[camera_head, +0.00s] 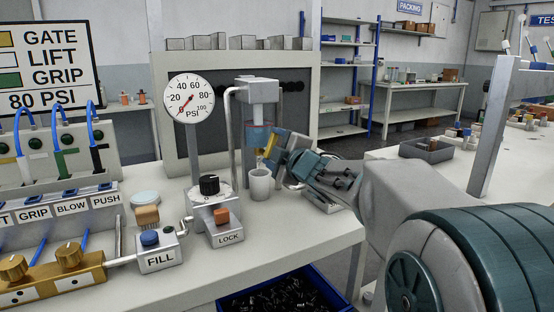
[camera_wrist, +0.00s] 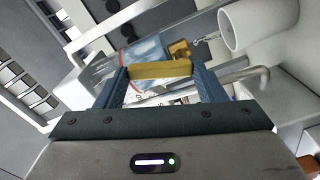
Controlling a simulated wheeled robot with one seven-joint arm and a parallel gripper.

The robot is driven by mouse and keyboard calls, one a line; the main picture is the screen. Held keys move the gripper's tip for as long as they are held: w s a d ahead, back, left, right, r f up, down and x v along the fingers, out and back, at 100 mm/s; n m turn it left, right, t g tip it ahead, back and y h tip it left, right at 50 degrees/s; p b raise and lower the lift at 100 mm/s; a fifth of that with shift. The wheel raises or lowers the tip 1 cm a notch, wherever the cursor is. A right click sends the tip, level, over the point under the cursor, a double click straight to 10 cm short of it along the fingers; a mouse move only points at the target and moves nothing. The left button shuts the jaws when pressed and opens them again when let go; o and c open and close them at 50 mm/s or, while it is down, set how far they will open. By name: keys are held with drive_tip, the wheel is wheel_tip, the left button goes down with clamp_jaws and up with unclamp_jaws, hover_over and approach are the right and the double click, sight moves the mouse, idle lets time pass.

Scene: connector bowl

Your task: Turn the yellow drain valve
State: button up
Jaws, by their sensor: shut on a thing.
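The yellow drain valve (camera_wrist: 181,49) shows in the wrist view at the lower end of a clear bluish bowl (camera_wrist: 145,50). Its yellow handle (camera_wrist: 160,69) lies crosswise between the blue fingertips of my gripper (camera_wrist: 162,76), which is shut on it. In the head view my gripper (camera_head: 275,146) reaches in from the right to the bowl (camera_head: 259,135), under a grey block on a post. Only a sliver of the yellow valve (camera_head: 270,144) shows there; my fingers hide the rest. How far the handle is turned I cannot tell.
A white cup (camera_head: 260,184) stands below the bowl, close to my gripper; it also shows in the wrist view (camera_wrist: 262,22). A pressure gauge (camera_head: 189,98) and a LOCK box (camera_head: 225,229) stand left of it. A blue bin (camera_head: 330,281) is below the bench's front edge.

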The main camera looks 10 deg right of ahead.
drive_tip(key=shift+s+a+n+b, duration=0.1)
drive_tip(key=shift+a+n+b, duration=0.2)
drive_tip(key=shift+n+b, duration=0.7)
drive_tip(key=shift+n, duration=0.4)
drive_tip(key=o, duration=1)
drive_tip(key=shift+s, duration=0.15)
drive_tip(key=shift+p+v, duration=1.5)
drive_tip(key=shift+v, duration=5.3)
drive_tip(key=shift+r, duration=0.1)
